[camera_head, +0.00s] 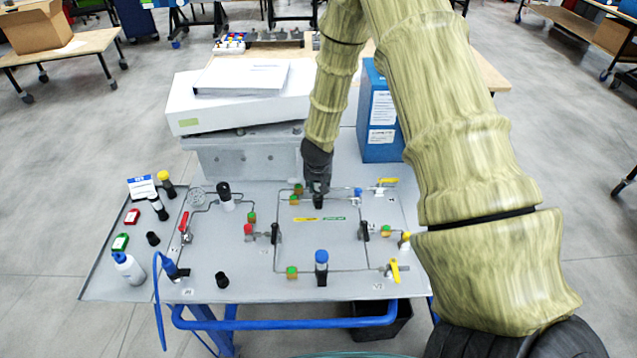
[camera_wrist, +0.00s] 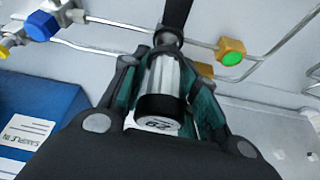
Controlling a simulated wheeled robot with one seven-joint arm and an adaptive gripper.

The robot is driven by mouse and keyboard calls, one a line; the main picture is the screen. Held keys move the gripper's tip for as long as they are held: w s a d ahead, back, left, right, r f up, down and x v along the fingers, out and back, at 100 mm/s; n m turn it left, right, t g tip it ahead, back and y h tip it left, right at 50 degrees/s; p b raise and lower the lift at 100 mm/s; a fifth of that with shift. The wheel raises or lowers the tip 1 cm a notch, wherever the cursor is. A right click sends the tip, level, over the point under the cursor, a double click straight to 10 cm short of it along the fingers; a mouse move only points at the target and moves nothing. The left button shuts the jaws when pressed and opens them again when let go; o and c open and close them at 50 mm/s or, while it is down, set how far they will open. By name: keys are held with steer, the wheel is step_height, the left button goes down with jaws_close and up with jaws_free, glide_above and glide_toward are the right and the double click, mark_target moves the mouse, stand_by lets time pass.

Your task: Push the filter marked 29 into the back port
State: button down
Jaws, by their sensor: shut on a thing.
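My gripper (camera_head: 317,186) is low over the back part of the grey panel in the head view. In the wrist view its fingers (camera_wrist: 160,85) are closed around the filter marked 29 (camera_wrist: 160,107), which has a silver ribbed body and a black cap with a white number label. The filter's far end meets or lies just before a black fitting of the back port (camera_wrist: 168,36); I cannot tell how deep it sits. In the head view the black back port (camera_head: 318,203) shows just below my gripper, which hides the filter. A blue-capped filter (camera_head: 321,262) stands upright in the front port.
Thin pipes with green-orange fittings (camera_head: 298,189) and yellow-handled valves (camera_head: 387,182) surround the port. A black-capped cylinder (camera_head: 225,195) stands at left.

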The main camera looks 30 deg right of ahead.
steer(key=shift+f+b, duration=0.5)
steer(key=shift+f, duration=0.6)
stand_by(1.3)
steer(key=c, duration=1)
jaws_free()
steer(key=v, duration=1.2)
